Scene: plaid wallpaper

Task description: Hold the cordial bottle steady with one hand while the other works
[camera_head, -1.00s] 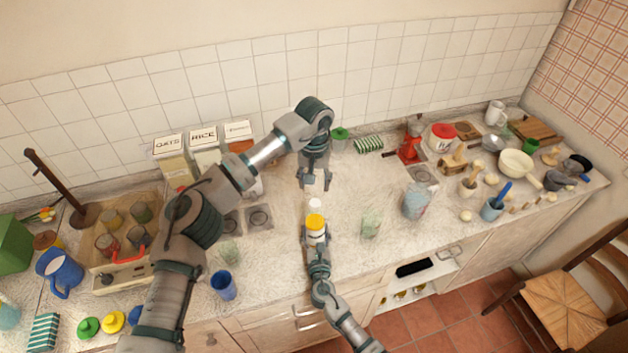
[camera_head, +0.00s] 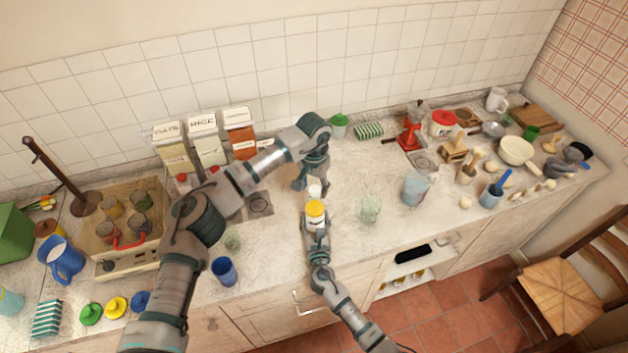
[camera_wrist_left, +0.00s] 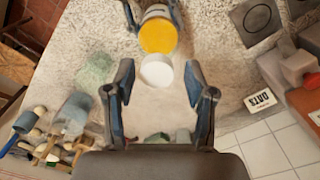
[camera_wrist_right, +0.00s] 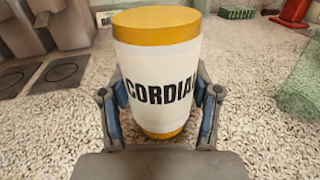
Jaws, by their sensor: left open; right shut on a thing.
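The cordial bottle (camera_head: 315,210) stands upright near the counter's front edge, with a yellow top and a white label reading CORDIAL. My right gripper (camera_head: 317,230) is shut around its sides; the right wrist view shows the label (camera_wrist_right: 157,85) between the fingers. A small white cap (camera_head: 315,191) shows just beyond the yellow top, and it also shows in the left wrist view (camera_wrist_left: 157,72). I cannot tell whether the cap touches the bottle. My left gripper (camera_head: 311,187) is open above, with a finger on each side of the cap and gaps to both.
A clear greenish glass (camera_head: 371,209) stands right of the bottle. A blue cup (camera_head: 224,271) is to the left, near the front edge. A jug (camera_head: 415,188) stands farther right. Labelled canisters (camera_head: 205,140) line the wall. The counter behind the glass is fairly clear.

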